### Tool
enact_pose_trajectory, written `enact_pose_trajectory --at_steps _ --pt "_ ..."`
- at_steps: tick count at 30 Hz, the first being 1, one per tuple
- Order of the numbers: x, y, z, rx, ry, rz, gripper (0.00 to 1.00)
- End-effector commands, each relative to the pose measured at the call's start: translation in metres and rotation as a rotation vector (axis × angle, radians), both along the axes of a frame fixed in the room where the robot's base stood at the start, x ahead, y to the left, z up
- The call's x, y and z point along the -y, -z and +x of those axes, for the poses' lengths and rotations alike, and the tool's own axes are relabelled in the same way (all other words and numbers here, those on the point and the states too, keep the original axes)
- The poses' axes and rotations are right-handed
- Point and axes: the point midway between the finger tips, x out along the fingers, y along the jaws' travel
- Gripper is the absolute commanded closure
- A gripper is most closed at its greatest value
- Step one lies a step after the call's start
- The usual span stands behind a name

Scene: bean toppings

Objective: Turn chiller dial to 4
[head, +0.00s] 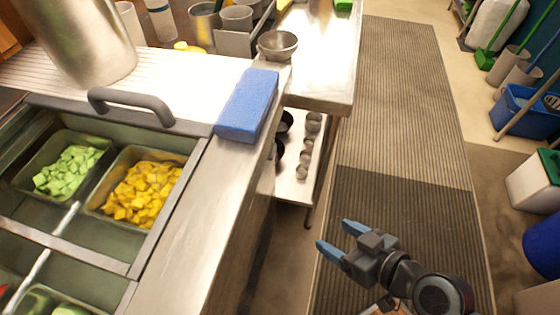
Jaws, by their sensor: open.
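No chiller dial can be made out in the head view. The chiller counter (190,262) fills the left side, with a steel edge and open wells; its front side falls away steeply and is mostly hidden. My gripper (334,237) is at the lower middle right, over the dark floor mat. Its two blue-tipped fingers are apart and point left towards the counter's side. Nothing is between them, and a gap of floor separates them from the counter.
Pans of green cubes (68,170) and yellow cubes (142,192) sit in the counter. A blue sponge-like block (246,105) lies at its edge, near a grey handle (130,100). A steel table (325,60) stands beyond. The ribbed mat (405,110) is clear; bins stand right.

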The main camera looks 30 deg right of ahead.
Motion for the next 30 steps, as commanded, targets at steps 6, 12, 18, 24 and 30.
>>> enact_pose_trajectory --at_steps 6,12,18,24,30 --pt "0.004 0.033 0.081 0.106 -0.220 0.074 0.31" --pt "0.020 0.016 0.140 0.322 -0.455 0.090 0.31" --pt "0.042 -0.018 0.169 0.550 -0.632 0.054 0.31" --pt "0.049 -0.036 0.176 0.648 -0.697 0.032 0.31" --pt "0.033 -0.038 0.191 0.650 -0.703 0.032 0.31"
